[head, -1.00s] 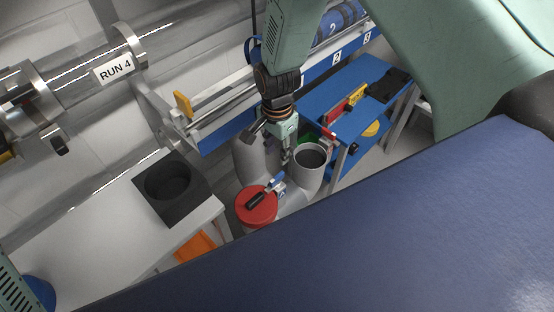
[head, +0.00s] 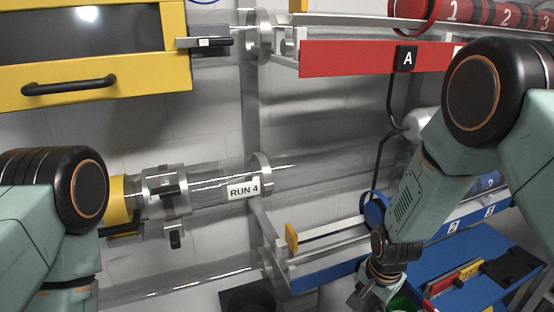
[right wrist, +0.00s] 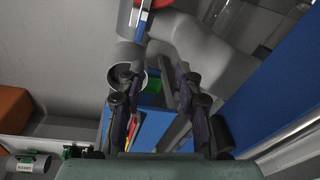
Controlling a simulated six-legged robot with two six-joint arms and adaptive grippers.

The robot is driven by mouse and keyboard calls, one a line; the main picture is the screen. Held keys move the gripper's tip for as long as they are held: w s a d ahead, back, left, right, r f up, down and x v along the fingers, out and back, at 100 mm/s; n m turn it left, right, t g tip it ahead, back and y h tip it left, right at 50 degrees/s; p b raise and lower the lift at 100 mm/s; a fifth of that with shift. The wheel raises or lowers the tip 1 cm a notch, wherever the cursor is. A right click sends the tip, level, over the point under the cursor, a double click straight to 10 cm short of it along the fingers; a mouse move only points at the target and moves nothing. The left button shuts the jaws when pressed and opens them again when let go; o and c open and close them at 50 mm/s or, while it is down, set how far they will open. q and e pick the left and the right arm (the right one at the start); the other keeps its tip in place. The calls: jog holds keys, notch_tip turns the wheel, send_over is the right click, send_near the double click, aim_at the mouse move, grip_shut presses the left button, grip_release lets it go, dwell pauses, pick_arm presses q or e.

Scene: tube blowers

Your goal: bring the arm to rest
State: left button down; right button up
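My right arm (head: 425,190) comes down from the upper right in the head view, bent at a large black joint. Its gripper (head: 365,296) hangs low at the bottom edge, partly cut off. In the right wrist view the two fingers of the right gripper (right wrist: 157,80) stand apart with nothing held between them. Beyond them are a grey pipe with an open end (right wrist: 124,58) and a red cap (right wrist: 157,3) at the top. My left arm (head: 40,230) shows at the left edge of the head view; its gripper is out of view.
A clear tube labelled RUN 4 (head: 243,191) runs along the wall. A yellow-framed cabinet (head: 180,60) is at upper left, a red rail marked A (head: 340,58) at upper right. A blue cart (head: 430,267) stands at lower right, a black block (head: 248,296) at the bottom.

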jog(key=s+f+n, duration=0.2)
jog(key=s+n, duration=0.1)
jog(key=s, duration=0.7)
jog(key=s+f+n+g, duration=0.1)
jog(key=s+f+n, duration=0.2)
jog(key=s, duration=0.7)
jog(key=s+f+n, duration=0.2)
jog(key=s+n, duration=0.2)
jog(key=s, duration=0.6)
jog(key=shift+d+f+g, duration=0.15)
jog(key=shift+f+g, duration=0.15)
